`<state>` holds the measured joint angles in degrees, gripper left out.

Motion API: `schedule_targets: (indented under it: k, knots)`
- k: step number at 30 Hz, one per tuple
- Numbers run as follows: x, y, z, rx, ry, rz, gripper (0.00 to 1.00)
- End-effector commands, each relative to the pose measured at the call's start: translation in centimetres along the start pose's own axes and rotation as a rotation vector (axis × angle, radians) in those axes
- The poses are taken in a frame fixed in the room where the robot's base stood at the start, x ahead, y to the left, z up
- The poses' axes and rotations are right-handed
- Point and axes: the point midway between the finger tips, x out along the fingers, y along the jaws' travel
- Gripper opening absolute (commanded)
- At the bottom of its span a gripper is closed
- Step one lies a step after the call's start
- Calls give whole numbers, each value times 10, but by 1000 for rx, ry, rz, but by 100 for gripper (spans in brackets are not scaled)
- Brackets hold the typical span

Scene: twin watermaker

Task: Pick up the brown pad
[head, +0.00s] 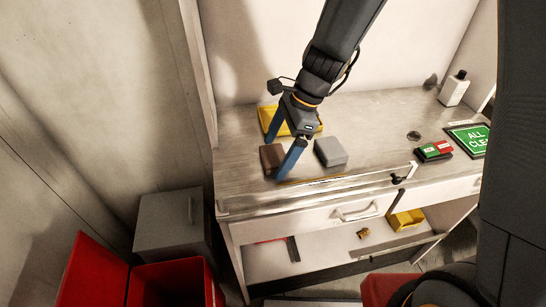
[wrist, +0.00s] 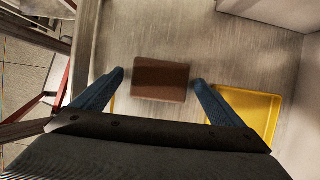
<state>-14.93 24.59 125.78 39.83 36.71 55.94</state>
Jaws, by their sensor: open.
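The brown pad (head: 271,158) lies on the metal counter near its left end. It is a small flat-sided block. In the wrist view the brown pad (wrist: 161,80) sits at the centre, ahead of and between the two blue fingers. My gripper (head: 284,160) is open and empty, pointing down at the pad; one finger is behind and one in front of it in the head view. In the wrist view my gripper (wrist: 157,80) has its fingers on either side, with small gaps to the pad. I cannot tell the exact height of the fingertips above the counter.
A grey block (head: 330,152) lies right of the pad. A yellow tray (head: 312,127) is behind my gripper and also shows in the wrist view (wrist: 262,112). A green and red switch box (head: 434,151), an "ALL CLEAR" sign (head: 470,138) and a white bottle (head: 454,88) stand further right.

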Motion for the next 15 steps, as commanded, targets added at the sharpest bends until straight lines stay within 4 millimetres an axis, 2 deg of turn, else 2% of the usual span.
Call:
schedule_targets:
  k: [8, 15]
  knots:
    - [4, 0, 0, 0, 0, -1, 92]
    - [3, 0, 0, 0, 0, -1, 53]
